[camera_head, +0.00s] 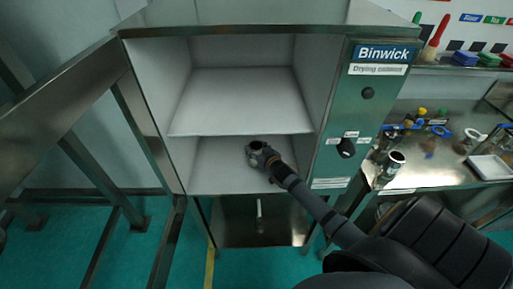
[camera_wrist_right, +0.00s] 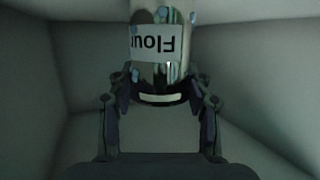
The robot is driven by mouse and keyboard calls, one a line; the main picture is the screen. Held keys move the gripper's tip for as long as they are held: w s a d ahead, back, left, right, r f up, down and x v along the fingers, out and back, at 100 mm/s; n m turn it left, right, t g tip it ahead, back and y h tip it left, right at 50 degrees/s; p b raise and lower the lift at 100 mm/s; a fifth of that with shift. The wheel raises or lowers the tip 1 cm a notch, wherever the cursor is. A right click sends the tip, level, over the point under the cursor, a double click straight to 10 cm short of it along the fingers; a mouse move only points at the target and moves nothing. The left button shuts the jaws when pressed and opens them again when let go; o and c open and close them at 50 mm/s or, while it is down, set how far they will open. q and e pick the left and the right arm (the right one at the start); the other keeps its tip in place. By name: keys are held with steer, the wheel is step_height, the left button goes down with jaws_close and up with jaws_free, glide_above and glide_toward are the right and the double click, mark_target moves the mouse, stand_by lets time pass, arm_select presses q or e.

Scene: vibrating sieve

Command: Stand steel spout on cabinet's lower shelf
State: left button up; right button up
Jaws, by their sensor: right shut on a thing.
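The drying cabinet (camera_head: 365,125) stands ahead with its front open. Its upper shelf (camera_head: 240,105) and its lower shelf (camera_head: 215,178) are both bare of other things where I see them. My right gripper (camera_head: 264,156) reaches into the lower compartment and is shut on the steel spout (camera_head: 255,146), whose round open end shows in the head view. In the right wrist view the spout (camera_wrist_right: 160,72) sits between both fingers, with an upside-down "Flour" label. I cannot tell whether its base touches the lower shelf. My left gripper is not in view.
The upper shelf's front edge (camera_head: 240,134) lies over the lower compartment. Cabinet side walls are close on both sides. At right, a steel bench (camera_head: 440,173) holds another steel cylinder (camera_head: 392,163), a white tray (camera_head: 489,167) and small items. A steel frame (camera_head: 75,85) stands at left.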

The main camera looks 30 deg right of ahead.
steer(key=shift+f, duration=0.15)
steer(key=o, duration=1.5)
steer(key=shift+r, duration=0.2)
steer(key=v, duration=1.2)
steer(key=shift+s, duration=0.1)
steer(key=shift+d, duration=0.1)
